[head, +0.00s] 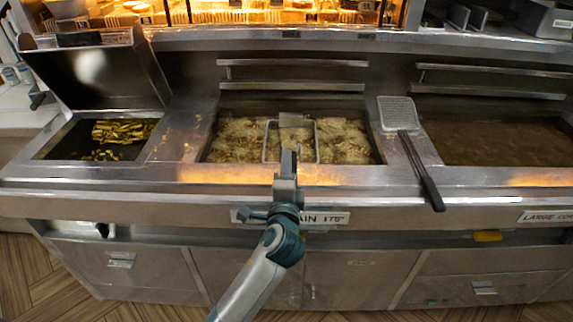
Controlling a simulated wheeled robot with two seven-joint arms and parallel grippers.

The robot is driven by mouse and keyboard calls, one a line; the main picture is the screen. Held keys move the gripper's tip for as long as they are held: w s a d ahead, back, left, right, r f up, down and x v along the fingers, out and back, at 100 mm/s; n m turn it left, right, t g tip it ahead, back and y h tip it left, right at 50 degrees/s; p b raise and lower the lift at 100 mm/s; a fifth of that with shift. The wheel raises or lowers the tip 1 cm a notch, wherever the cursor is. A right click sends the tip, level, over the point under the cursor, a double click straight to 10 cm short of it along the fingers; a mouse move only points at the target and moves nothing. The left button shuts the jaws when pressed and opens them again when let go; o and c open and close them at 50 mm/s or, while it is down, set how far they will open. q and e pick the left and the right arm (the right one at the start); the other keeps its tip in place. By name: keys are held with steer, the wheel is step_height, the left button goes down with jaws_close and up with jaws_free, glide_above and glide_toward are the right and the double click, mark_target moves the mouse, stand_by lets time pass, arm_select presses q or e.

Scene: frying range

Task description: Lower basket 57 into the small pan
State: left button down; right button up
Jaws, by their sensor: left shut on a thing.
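A wire basket (317,143) with a pale rectangular rim sits in the middle pan (212,145), among bubbling oil and golden pieces. No number on it is legible. My left gripper (288,158) is at the near side of the basket, shut on it, and covers the part that it grips. How deep the basket sits in the oil is hard to tell. The label below this pan is partly hidden by my gripper and ends in "AIN 175°". My right gripper is not in view.
A pan of dark oil (490,143) is at the right, its label starting "LARGE". A skimmer (398,114) with a black handle lies between the two pans. At the left, a bin (62,146) holds fries below a raised metal lid (100,78). Rails run behind the pans.

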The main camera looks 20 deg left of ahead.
arm_select(q)
steer(key=shift+f, duration=0.5)
stand_by(0.4)
steer(key=c, duration=1.5)
jaws_free()
steer(key=shift+b, duration=0.3)
steer(key=shift+c, duration=0.2)
steer(key=shift+f, duration=0.1)
